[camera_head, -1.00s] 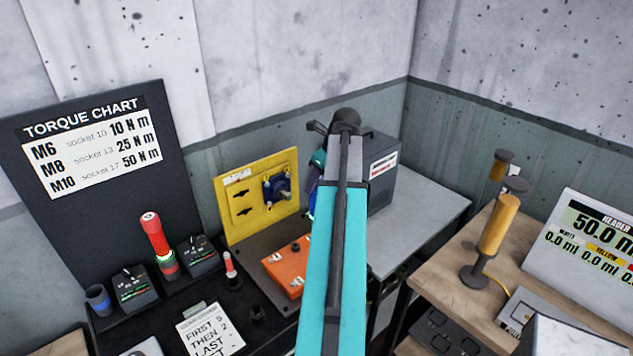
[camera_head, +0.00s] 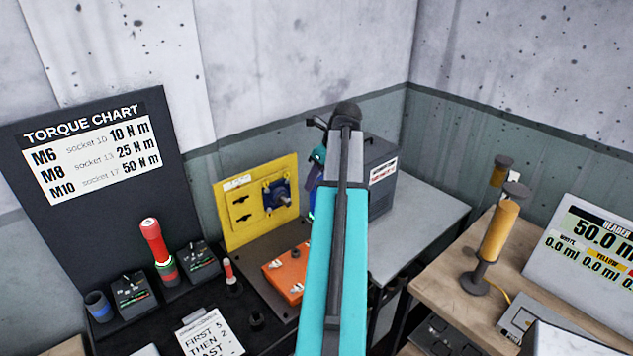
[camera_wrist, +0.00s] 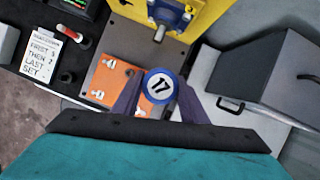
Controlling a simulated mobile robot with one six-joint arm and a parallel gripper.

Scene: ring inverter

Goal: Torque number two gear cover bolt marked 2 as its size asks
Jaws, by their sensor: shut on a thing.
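In the head view the orange plate (camera_head: 283,274) lies left of my teal arm, which hides most of my gripper. The torque chart (camera_head: 90,150) reads M6 socket 10, 10 N m; M8 socket 13, 25 N m; M10 socket 17, 50 N m.
A yellow panel (camera_head: 235,220) with a blue fitting stands behind the plate. A grey box (camera_wrist: 262,75) stands to its right. Left are a red-handled tool (camera_head: 153,243), dark holders (camera_head: 133,291), a small red-topped piece (camera_head: 229,272) and an order card (camera_head: 212,335).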

